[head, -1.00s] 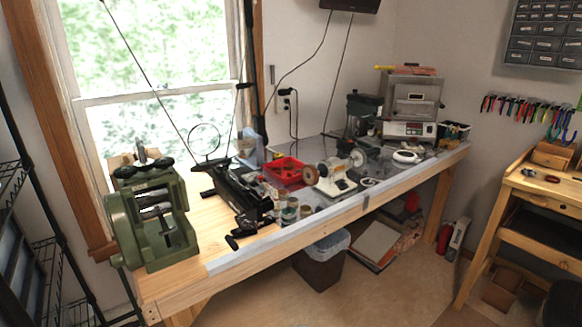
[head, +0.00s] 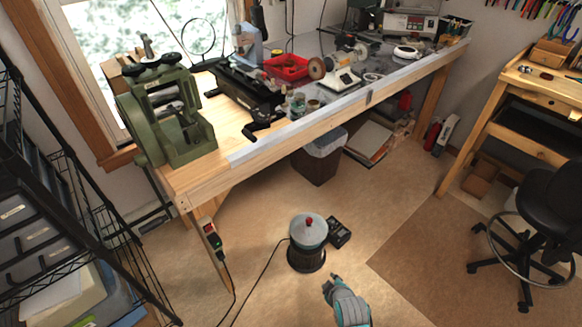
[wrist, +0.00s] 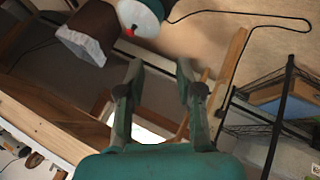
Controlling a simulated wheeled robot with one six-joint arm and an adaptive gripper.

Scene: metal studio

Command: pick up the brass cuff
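My gripper (head: 332,284) shows at the bottom of the head view, above the open floor and apart from the furniture. In the wrist view its two fingers (wrist: 159,75) stand apart with nothing between them, so it is open and empty. I cannot make out a brass cuff for certain.
A long workbench (head: 300,128) carries a green rolling mill (head: 172,120) and several tools. A lidded canister (head: 308,245) stands on the floor left of my gripper. A black chair (head: 545,195) is at the right, a wire rack (head: 75,190) at the left.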

